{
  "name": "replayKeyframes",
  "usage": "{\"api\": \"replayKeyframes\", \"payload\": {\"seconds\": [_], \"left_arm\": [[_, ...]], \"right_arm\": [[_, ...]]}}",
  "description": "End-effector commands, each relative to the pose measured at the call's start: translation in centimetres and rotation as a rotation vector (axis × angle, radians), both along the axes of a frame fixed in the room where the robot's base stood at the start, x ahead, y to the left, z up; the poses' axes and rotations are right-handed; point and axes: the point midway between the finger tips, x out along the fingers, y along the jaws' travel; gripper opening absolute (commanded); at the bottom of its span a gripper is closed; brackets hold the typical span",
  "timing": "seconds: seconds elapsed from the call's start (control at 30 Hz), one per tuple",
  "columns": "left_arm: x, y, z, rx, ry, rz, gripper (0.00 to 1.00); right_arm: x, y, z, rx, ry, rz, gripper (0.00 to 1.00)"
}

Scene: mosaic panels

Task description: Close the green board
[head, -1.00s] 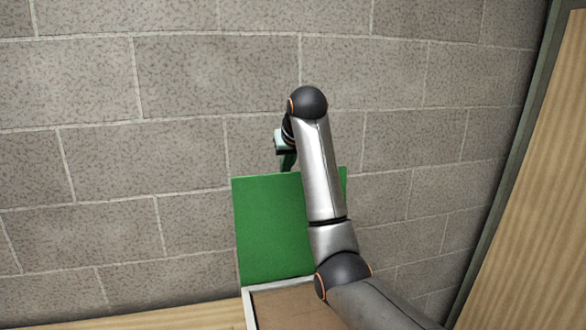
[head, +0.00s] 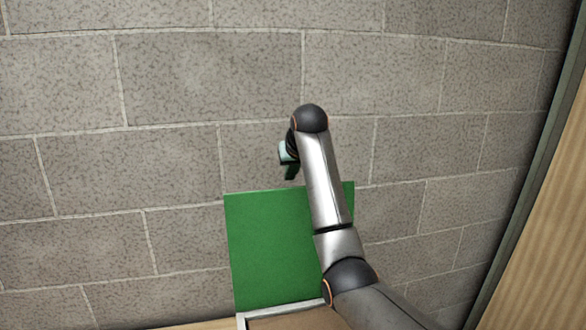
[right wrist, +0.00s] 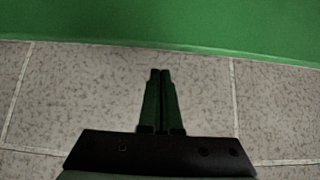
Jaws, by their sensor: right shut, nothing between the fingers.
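The green board (head: 270,245) stands raised from the back of a shallow light-framed box (head: 285,312) in the head view. My right arm reaches over the board and covers part of its right side. In the right wrist view the shut, empty fingers (right wrist: 159,75) point toward the board's edge (right wrist: 200,25), which spans the top of the picture. Whether they touch it I cannot tell. My left gripper is not in view.
A grey block wall (head: 150,100) fills the background behind the board. A wooden panel with a dark frame (head: 545,220) stands at the right. A strip of wooden surface (head: 205,323) shows at the bottom. The space left of the board is clear.

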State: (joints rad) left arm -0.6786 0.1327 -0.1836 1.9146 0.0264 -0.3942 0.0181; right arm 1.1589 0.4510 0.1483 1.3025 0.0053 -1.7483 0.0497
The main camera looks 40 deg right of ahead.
Motion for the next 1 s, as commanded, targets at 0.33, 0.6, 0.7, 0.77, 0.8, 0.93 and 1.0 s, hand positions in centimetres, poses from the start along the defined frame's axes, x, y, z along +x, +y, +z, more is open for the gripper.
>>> {"api": "replayKeyframes", "payload": {"seconds": [0.33, 0.6, 0.7, 0.77, 0.8, 0.93, 1.0], "left_arm": [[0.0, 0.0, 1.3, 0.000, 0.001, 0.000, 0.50], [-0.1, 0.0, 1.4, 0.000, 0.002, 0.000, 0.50], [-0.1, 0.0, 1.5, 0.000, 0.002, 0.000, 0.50], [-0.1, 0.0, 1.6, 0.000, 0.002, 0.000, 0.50], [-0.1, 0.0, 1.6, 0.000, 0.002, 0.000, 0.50], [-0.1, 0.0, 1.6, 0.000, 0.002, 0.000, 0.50], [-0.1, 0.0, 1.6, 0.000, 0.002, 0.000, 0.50]], "right_arm": [[3.5, -1.9, -4.3, 0.001, 0.002, 0.000, 0.00], [1.4, -0.7, -4.3, 0.000, -0.001, 0.000, 0.00], [0.7, -0.3, -4.4, 0.001, 0.000, 0.001, 0.00], [0.4, -0.2, -4.4, 0.001, 0.000, 0.001, 0.00], [0.3, -0.1, -4.5, 0.001, 0.000, 0.001, 0.00], [0.0, 0.1, -4.5, 0.001, -0.001, 0.000, 0.00], [-0.1, 0.1, -4.5, 0.002, 0.000, 0.000, 0.00]]}}
